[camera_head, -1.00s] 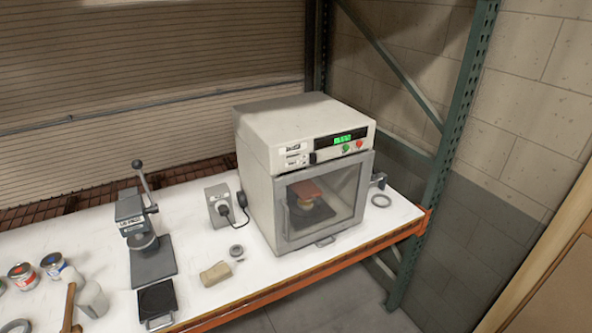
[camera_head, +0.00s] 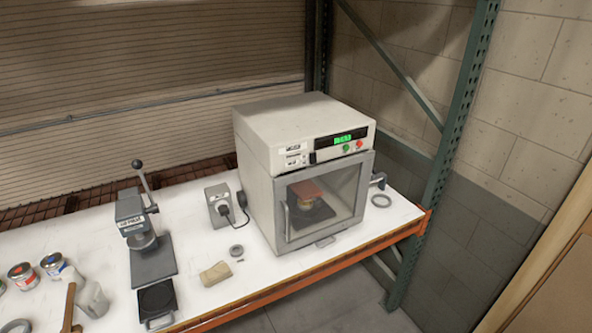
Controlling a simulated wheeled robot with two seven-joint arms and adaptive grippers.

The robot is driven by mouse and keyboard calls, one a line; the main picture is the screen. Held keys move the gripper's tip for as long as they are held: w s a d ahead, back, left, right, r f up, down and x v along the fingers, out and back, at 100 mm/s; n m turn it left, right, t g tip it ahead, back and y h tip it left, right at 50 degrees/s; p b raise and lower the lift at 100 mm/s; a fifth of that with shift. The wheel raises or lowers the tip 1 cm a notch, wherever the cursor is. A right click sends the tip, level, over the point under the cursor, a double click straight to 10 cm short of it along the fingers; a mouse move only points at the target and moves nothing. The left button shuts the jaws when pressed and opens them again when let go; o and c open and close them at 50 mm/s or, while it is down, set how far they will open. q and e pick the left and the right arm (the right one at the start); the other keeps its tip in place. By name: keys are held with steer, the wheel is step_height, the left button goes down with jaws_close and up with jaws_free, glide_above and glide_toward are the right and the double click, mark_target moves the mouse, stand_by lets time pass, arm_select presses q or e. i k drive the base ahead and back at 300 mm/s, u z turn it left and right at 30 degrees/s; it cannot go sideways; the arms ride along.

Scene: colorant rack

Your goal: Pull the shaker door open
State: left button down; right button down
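The shaker (camera_head: 292,133) is a pale box-shaped machine on the right part of the white bench, with a lit green display above its door. Its door (camera_head: 347,193) has a grey frame and a clear window and looks shut. A vertical handle (camera_head: 287,220) is on the door's left side, and a small grey tab (camera_head: 325,241) is at the bottom edge. Through the window a can under a reddish plate shows inside. Neither of my grippers is in view.
The bench (camera_head: 205,297) has an orange front edge. Left of the shaker stand a grey outlet box (camera_head: 218,205), a lever press (camera_head: 147,245), a scale (camera_head: 157,301), a tan block (camera_head: 215,273) and paint cans (camera_head: 53,264). A green rack post (camera_head: 446,160) rises at right. The floor in front is clear.

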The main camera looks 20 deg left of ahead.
mark_target(365, 159)
steer(key=k, duration=1.25)
steer(key=u, duration=0.7)
steer(key=i, duration=1.35)
steer(key=z, duration=0.15)
